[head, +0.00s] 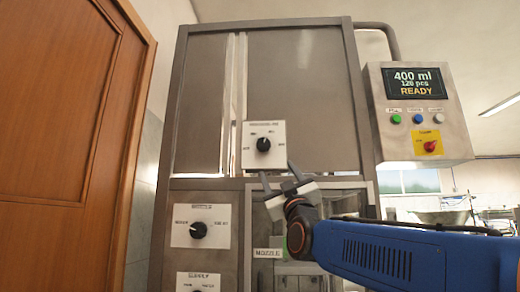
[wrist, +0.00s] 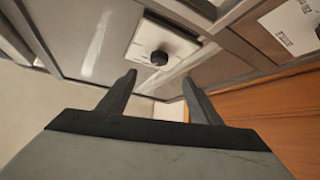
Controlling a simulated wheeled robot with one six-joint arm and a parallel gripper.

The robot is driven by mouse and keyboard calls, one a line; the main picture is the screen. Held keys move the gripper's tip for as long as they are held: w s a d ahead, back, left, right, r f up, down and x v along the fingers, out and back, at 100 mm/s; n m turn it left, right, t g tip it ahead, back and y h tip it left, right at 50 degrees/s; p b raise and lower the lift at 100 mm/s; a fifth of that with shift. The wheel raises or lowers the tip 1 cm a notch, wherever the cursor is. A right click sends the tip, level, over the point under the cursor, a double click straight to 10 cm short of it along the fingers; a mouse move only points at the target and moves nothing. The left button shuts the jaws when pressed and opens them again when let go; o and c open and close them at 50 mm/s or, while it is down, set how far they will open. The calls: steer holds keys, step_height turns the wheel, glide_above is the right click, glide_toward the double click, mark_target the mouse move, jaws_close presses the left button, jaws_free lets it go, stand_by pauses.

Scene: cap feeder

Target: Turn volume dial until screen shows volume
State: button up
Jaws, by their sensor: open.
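A black round dial (head: 263,144) with a pointer sits on a white plate (head: 277,131) on the upper front of the metal machine. Its small lettering is too blurred to read. The screen (head: 415,82) at the upper right reads 400 ml, a smaller pcs line, and READY. My gripper (head: 278,172) is open and empty, just below this dial and apart from it. In the wrist view the dial (wrist: 159,58) shows beyond the gap between the two fingertips (wrist: 159,78), roughly centred.
Another black dial (head: 198,230) sits on a plate at the lower left, with a further plate (head: 198,281) below it. The screen box has green, blue and white buttons and a red knob (head: 430,147) on yellow. A brown wooden door (head: 70,120) stands left.

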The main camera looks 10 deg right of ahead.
mark_target(265, 148)
steer(key=x, duration=1.7)
steer(key=shift+w+r, duration=0.1)
steer(key=shift+r, duration=0.05)
steer(key=c, duration=1.1)
